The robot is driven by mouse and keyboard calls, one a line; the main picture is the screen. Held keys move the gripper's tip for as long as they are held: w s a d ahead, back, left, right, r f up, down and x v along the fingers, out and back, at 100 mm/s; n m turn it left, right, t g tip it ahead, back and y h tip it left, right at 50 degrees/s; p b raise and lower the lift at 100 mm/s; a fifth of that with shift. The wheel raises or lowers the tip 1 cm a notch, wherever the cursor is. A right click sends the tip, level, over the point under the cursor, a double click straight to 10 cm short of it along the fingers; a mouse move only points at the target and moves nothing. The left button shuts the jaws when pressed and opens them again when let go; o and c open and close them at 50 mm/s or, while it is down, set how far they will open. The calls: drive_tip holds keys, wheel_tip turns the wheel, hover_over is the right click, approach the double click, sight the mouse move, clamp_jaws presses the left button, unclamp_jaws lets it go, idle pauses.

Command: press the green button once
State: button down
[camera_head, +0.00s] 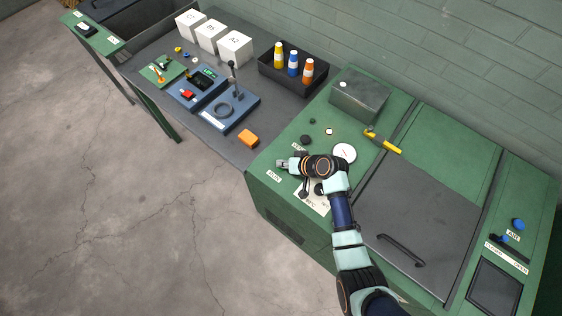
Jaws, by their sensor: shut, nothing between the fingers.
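My gripper (281,163) is shut and empty. It is over the left front corner of the green machine's control panel (284,205), between two small white labels (274,175). I cannot make out a green button in this view. My gripper and wrist cover part of the panel there, and whether they touch it cannot be told.
Around my wrist are a black knob (305,140), a white dial (344,153) and a black lever (304,188). A yellow handle (383,141), grey box (360,94) and blue button (518,224) lie farther right.

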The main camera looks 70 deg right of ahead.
drive_tip(key=shift+r, duration=0.4)
wheel_tip(320, 180, up, 5)
drive_tip(key=p, duration=0.5)
drive_tip(key=shift+r, duration=0.1)
idle(0.8)
drive_tip(key=w+a+r+n+t, duration=0.1)
drive_tip(key=w+a+r+n, duration=0.3)
drive_tip(key=w+a+r, duration=0.55)
drive_tip(key=w+a+r+n+t, duration=0.1)
drive_tip(key=w+a+r+n, duration=0.4)
drive_tip(key=a+r, duration=0.8)
drive_tip(key=s+a+r+n+t+y, duration=0.15)
drive_tip(key=a+r, duration=0.25)
drive_tip(key=a, duration=0.5)
drive_tip(key=s+a+r+n+y, duration=0.1)
drive_tip(key=s+a+r, duration=0.25)
drive_tip(key=a, duration=0.45)
wheel_tip(320, 180, up, 14)
drive_tip(key=p, duration=1.4)
drive_tip(key=shift+w+d+r, duration=0.15)
drive_tip(key=shift+w+d, duration=0.25)
drive_tip(key=shift+w, duration=0.05)
